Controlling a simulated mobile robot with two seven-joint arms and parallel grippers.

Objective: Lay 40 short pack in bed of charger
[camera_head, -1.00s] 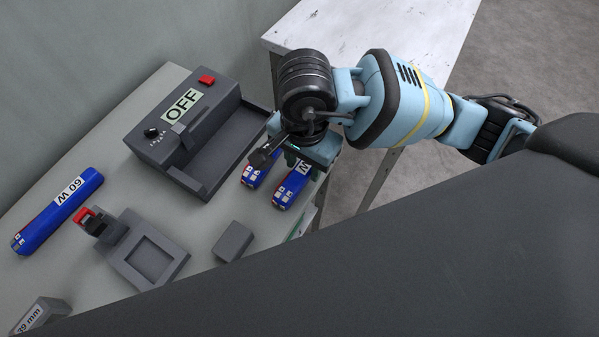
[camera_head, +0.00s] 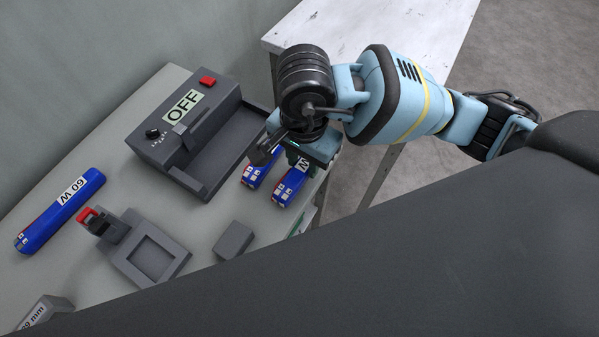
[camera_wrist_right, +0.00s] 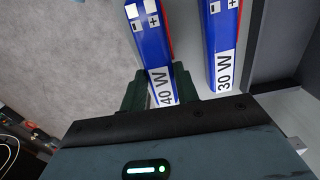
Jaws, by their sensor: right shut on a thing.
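The 40 W pack is a blue bar with a white label, seen in the head view (camera_head: 287,190) at the table's right edge and in the wrist view (camera_wrist_right: 151,40). My right gripper (camera_head: 298,160) is over its far end, with its dark green fingers (camera_wrist_right: 160,88) shut on the pack's sides. Whether the pack touches the table is unclear. The charger (camera_head: 168,122) is a dark grey unit with an OFF sign, a red button and a black knob. Its open bed (camera_head: 222,160) looks empty where visible; the arm hides its far right part. My left gripper is not in view.
A 30 W pack (camera_wrist_right: 220,45) lies close beside the 40 W pack, also in the head view (camera_head: 258,172). A 60 W pack (camera_head: 58,212) lies at left. A grey fixture with a red-tipped part (camera_head: 135,275) and a small grey block (camera_head: 233,240) are in front.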

